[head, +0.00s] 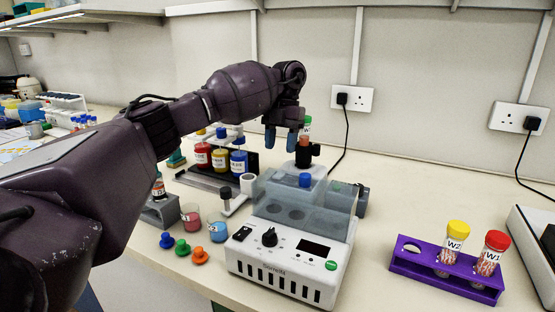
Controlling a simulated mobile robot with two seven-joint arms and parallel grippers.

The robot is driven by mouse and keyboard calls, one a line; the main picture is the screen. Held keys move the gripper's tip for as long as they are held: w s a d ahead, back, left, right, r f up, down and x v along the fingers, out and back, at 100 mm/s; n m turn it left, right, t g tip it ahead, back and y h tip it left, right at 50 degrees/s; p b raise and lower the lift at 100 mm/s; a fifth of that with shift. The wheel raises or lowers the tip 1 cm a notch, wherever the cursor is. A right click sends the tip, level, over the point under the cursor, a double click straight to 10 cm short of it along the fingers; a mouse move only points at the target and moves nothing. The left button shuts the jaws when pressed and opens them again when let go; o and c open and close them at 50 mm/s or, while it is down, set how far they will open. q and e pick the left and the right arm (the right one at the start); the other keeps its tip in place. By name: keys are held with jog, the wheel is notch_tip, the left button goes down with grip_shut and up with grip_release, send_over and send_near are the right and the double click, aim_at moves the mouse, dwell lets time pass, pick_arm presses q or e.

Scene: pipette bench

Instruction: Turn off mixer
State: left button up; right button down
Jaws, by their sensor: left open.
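The mixer (285,262) is a white box on the bench, with a black knob (269,237), a dark display (299,248) and a green button (331,265) on its sloped front. A clear lid (282,205) with a blue knob covers its top. A green-capped tube (306,125) stands upright at a black holder behind the lid. My left gripper (281,138) hangs fingers down beside the tube, above and behind the mixer, apart from the front controls. Its blue-tipped fingers are open with nothing seen between them. My right gripper is not in view.
A purple rack (440,277) with yellow- and red-capped tubes stands at the right. Coloured caps (182,248) and small cups (218,231) lie left of the mixer. Labelled bottles (220,158) stand behind them. The bench between mixer and rack is clear.

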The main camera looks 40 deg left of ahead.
pick_arm(q)
jog(key=v, duration=0.4)
jog(key=shift+p, duration=0.3)
jog(key=shift+f, duration=0.1)
